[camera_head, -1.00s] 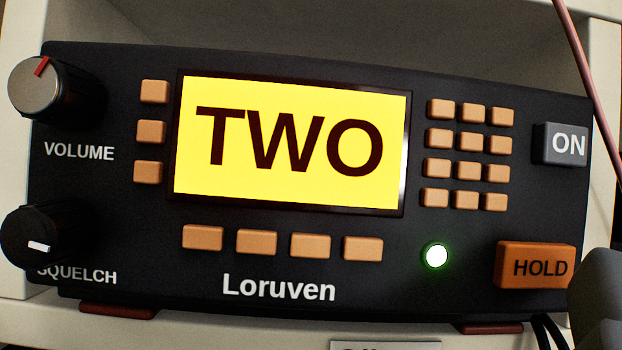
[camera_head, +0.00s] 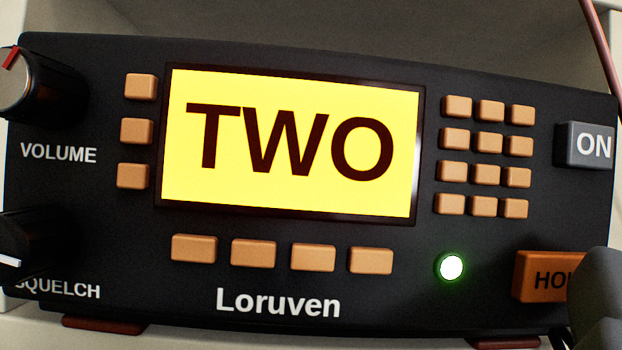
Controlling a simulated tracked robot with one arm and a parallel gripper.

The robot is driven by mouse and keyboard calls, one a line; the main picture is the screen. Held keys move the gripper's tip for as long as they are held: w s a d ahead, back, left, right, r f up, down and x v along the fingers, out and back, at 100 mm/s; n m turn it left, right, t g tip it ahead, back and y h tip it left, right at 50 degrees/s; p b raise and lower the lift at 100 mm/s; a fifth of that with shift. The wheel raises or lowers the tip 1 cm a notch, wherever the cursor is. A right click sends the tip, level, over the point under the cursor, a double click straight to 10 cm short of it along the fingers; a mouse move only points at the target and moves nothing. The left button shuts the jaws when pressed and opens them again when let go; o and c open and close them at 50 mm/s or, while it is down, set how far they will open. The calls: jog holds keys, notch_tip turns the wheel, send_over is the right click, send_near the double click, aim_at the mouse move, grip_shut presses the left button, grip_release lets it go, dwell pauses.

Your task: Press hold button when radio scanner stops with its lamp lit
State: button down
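The radio scanner (camera_head: 330,233) is a black Loruven set that fills most of the view. Its yellow display (camera_head: 290,194) reads TWO. The round lamp (camera_head: 451,267) glows with a green rim. The orange HOLD button (camera_head: 535,275) is at the lower right, its right part hidden behind a dark grey piece of my gripper (camera_head: 598,300). Only that rounded piece shows at the right edge, in front of the button in the picture. I cannot tell whether it touches the button. The fingertips' opening is not visible.
A grey ON button (camera_head: 585,145) sits above HOLD. Orange keys (camera_head: 486,172) are right of the display, with more below and left. The volume knob (camera_head: 35,85) and squelch knob (camera_head: 35,250) are at left. A pink cable (camera_head: 602,45) hangs at upper right.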

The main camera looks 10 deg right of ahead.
jog(key=shift+w, duration=0.1)
dwell(0.5)
jog(key=shift+s+b, duration=0.45)
jog(key=shift+s, duration=0.15)
jog(key=s+b, duration=0.3)
jog(key=s, duration=0.3)
jog(key=shift+a, duration=0.2)
dwell(0.3)
dwell(0.4)
